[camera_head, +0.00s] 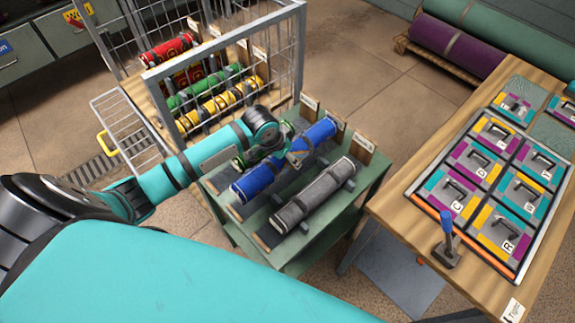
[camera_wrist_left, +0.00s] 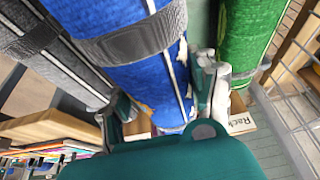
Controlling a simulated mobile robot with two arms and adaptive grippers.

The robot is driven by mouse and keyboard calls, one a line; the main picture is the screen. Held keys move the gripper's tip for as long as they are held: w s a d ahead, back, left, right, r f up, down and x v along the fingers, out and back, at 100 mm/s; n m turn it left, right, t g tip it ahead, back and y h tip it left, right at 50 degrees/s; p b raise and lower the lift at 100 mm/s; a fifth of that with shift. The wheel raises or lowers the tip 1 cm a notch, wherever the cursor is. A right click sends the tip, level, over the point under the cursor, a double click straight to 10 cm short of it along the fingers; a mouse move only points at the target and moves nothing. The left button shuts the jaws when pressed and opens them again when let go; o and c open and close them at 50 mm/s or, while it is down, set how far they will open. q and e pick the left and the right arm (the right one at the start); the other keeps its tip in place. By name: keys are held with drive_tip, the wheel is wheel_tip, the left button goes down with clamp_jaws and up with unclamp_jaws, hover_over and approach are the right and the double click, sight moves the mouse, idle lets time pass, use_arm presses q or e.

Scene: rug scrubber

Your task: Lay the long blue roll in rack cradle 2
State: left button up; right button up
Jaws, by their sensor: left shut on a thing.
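The long blue roll (camera_head: 253,183) lies lengthwise over the middle place of the green rack table (camera_head: 262,243), between a grey roll and a green roll. My left gripper (camera_head: 296,156) is shut on it, around its middle to far part. In the left wrist view the blue roll (camera_wrist_left: 150,65) has a grey strap, and the left gripper's fingers (camera_wrist_left: 163,100) are on either side of it. I cannot tell whether the roll rests fully in its cradle, as the cradle under it is mostly hidden. My right gripper is not in view.
The grey roll (camera_head: 315,194) lies to the right in its supports. The green roll (camera_wrist_left: 250,40) is close by on the other side, mostly hidden by my arm in the head view. A wire cage (camera_head: 225,65) stands behind. A wooden table (camera_head: 395,203) with carpet samples is at right.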

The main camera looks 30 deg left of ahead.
sight(275, 160)
use_arm(q)
drive_tip(key=shift+f, duration=2.6)
drive_tip(key=shift+f, duration=0.2)
drive_tip(key=o, duration=1.4)
drive_tip(key=shift+r, duration=0.15)
drive_tip(key=v, duration=1.2)
